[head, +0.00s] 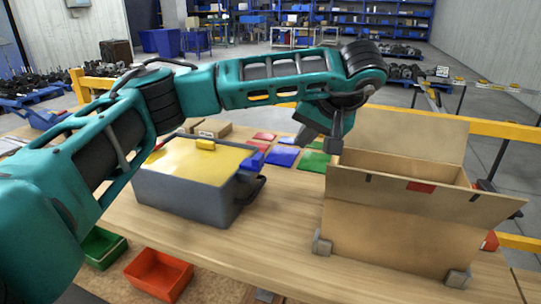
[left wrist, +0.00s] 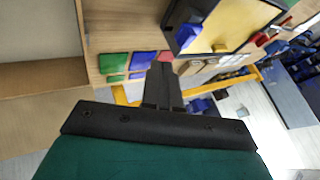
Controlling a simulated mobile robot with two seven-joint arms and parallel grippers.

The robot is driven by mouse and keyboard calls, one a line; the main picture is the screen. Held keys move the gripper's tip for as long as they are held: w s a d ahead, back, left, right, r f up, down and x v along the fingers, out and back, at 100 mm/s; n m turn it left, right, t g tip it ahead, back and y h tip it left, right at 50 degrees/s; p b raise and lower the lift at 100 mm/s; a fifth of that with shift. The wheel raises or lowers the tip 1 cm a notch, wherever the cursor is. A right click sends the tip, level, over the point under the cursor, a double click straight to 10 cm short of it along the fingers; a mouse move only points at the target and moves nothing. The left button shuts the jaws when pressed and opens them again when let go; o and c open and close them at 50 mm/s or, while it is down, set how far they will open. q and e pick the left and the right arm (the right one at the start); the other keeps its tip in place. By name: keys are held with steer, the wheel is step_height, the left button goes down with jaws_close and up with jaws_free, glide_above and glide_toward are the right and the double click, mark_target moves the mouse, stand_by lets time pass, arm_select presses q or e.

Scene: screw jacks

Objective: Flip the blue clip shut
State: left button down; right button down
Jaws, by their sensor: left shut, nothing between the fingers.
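The blue clip (head: 251,160) sits at the right edge of the yellow lid (head: 195,162) on a dark grey case (head: 190,198). It seems to stick up there, but its exact angle is too small to tell. In the left wrist view the clip (left wrist: 186,36) shows at the near side of the dark case. My left gripper (head: 333,146) is to the right of the clip, apart from it, above the table by the cardboard box. Its fingers (left wrist: 162,88) are together and empty. My right gripper is in neither view.
An open cardboard box (head: 400,222) stands right of the case, its flaps raised. Flat red, blue and green pieces (head: 282,157) lie between them. A yellow block (head: 205,144) is on the lid. Red (head: 158,274) and green bins are at the front left.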

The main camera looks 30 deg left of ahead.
mark_target(257, 158)
arm_select(q)
steer(key=shift+f, duration=0.1)
steer(key=a+f, duration=0.2)
steer(key=a, duration=0.1)
steer(key=w+a+f, duration=0.1)
steer(key=a+f, duration=0.5)
steer(key=shift+w+a, duration=0.15)
steer(key=shift+w, duration=0.15)
steer(key=a+p, duration=0.1)
steer(key=a, duration=0.2)
steer(key=shift+s+a+r+p, duration=0.2)
steer(key=shift+s+p, duration=0.2)
steer(key=shift+a+f, duration=0.1)
